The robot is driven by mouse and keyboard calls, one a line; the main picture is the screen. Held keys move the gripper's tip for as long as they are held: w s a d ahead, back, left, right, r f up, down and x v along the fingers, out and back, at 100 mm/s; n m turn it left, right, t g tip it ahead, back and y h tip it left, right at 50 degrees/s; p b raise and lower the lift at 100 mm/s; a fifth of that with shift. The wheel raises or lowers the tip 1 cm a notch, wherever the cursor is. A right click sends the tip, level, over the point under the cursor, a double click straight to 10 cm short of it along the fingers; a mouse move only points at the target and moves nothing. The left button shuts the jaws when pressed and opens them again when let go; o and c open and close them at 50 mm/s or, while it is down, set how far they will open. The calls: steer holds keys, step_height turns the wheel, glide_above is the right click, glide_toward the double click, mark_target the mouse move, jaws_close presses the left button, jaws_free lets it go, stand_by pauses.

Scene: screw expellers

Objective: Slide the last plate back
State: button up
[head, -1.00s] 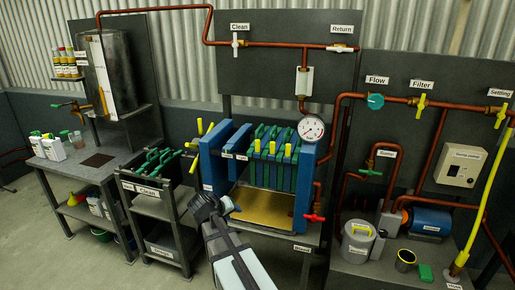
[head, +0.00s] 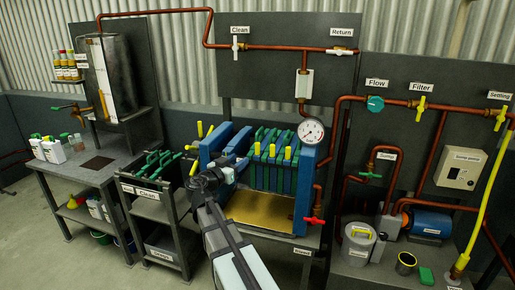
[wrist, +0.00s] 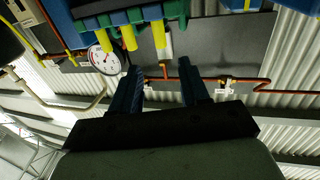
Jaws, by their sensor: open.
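The filter press stands mid-view with a blue end frame (head: 304,190) at its right. My gripper (head: 240,172) is at this gap, left of the plates, open and empty. In the wrist view its two blue fingers (wrist: 160,75) point at yellow handles (wrist: 158,34) and green plate tops (wrist: 175,8), apart from them. Which plate is last I cannot tell.
A yellow-brown tray (head: 258,212) lies under the plates. A pressure gauge (head: 311,130) and a red valve handle (head: 314,221) sit at the press's right. A rack of green-handled items (head: 152,165) stands left. Copper pipes (head: 270,44) run above.

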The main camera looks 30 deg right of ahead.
mark_target(256, 148)
steer(key=x, duration=1.3)
steer(key=shift+w+d, duration=0.15)
steer(key=shift+d, duration=0.15)
steer(key=shift+c, duration=0.2)
jaws_close()
